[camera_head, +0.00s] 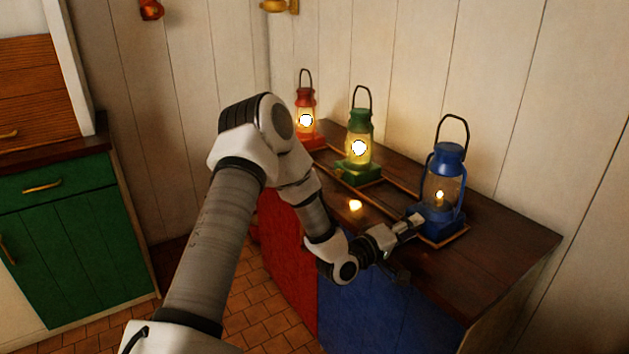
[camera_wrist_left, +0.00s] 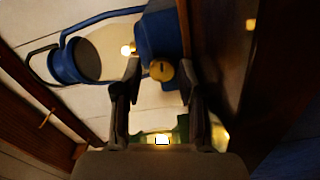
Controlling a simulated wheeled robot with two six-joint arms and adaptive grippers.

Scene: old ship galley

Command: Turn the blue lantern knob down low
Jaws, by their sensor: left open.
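The blue lantern (camera_head: 449,160) stands upright on the right part of the wooden counter, with a small flame in its glass. It also shows in the left wrist view (camera_wrist_left: 152,32), lying sideways in the picture. Its round brass knob (camera_wrist_left: 162,70) sits on the blue base, between and just beyond my fingertips in that view. My left gripper (camera_head: 416,222) is close to the lantern's base; in the wrist view its two fingers (camera_wrist_left: 160,82) are apart with nothing clearly between them. The knob is hidden by the gripper in the head view. My right gripper is not in view.
A green lantern (camera_head: 359,125) and a red lantern (camera_head: 306,100) stand further left along the counter, both glowing brightly. The counter (camera_head: 490,270) is bare at the front right. A plank wall (camera_head: 550,130) closes off the back. A green cabinet (camera_head: 75,240) stands at the left.

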